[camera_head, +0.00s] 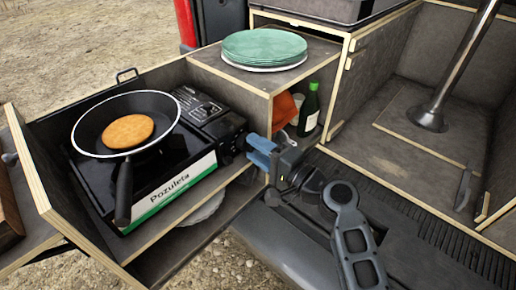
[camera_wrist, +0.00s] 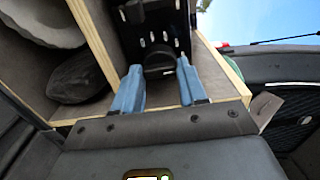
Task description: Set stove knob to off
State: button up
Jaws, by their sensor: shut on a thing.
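The portable gas stove (camera_head: 165,190), labelled "Pozuleta" on its front, sits in the pull-out wooden drawer at the left. Its dark knob (camera_wrist: 158,72) is on the stove's right end and shows between my blue fingers in the wrist view. My gripper (camera_head: 254,152) reaches the stove's right end from the right and is shut on the knob; it also shows in the wrist view (camera_wrist: 158,68). In the head view my fingers largely hide the knob. The knob's setting cannot be read.
A black pan (camera_head: 88,125) with a round pancake (camera_head: 128,131) stands on the stove, its handle toward the front. Green plates (camera_head: 264,46) are stacked on the box behind my gripper. A green bottle (camera_head: 309,110) stands in the compartment below. A metal post (camera_head: 460,65) rises at right.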

jog(key=shift+d, duration=0.1)
jog(key=o, duration=1.1)
jog(key=shift+c, duration=0.2)
jog(key=v, duration=0.7)
jog(key=shift+s+d, duration=0.25)
jog(key=shift+d, duration=0.05)
jog(key=shift+f, duration=0.1)
